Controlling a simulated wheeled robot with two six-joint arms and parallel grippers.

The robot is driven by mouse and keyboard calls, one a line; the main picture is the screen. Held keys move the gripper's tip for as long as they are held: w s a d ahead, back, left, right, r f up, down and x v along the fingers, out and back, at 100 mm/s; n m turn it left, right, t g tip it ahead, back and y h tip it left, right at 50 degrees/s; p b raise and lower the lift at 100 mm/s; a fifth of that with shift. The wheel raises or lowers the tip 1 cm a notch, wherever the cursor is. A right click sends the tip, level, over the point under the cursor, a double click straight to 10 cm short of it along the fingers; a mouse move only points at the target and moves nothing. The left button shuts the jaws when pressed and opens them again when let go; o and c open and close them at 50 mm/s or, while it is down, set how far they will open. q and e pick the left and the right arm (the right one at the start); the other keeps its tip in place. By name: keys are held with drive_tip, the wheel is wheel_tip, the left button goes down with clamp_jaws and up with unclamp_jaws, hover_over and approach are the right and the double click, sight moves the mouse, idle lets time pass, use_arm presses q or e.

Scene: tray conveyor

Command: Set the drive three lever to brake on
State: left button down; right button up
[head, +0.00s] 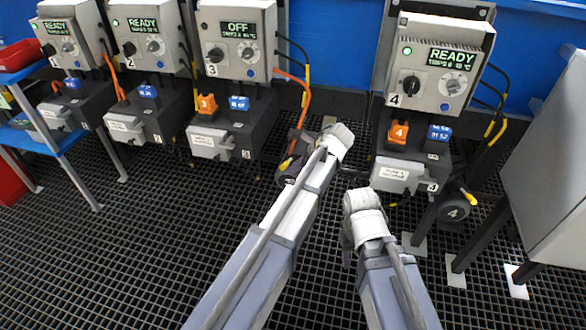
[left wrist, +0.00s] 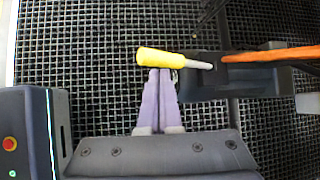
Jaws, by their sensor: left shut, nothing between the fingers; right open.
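The drive three lever has a yellow grip (left wrist: 160,57) on a grey rod joined to a dark housing (left wrist: 208,75), lying nearly level in the left wrist view. Its yellow tip (head: 287,163) shows small in the head view. My left gripper (left wrist: 161,72) is shut and empty, its fingertips right at the lower edge of the yellow grip; I cannot tell whether they touch. My right gripper (head: 348,243) is open, mostly hidden by its own wrist, in front of drive four and apart from the lever. The drive three control box (head: 237,40) reads OFF.
Control boxes one (head: 68,33), two (head: 147,36) and four (head: 440,68) read READY. Drive four's yellow lever (head: 470,199) is at the right. An orange cable (left wrist: 275,55) runs beside the drive three housing. A grey cabinet (head: 555,160) stands at the far right. Open dark grating lies in front.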

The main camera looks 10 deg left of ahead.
use_arm(q)
drive_tip(key=shift+r+p, duration=0.35)
drive_tip(key=shift+r, duration=0.1)
wheel_tip(320, 180, down, 4)
drive_tip(key=s+d+b, duration=0.2)
drive_tip(key=b, duration=0.2)
drive_tip(key=w+d+r+p, duration=0.4)
drive_tip(key=d+r+p, duration=0.2)
drive_tip(key=r+p, duration=0.2)
drive_tip(key=shift+d, duration=0.3)
drive_tip(key=shift+s, duration=0.1)
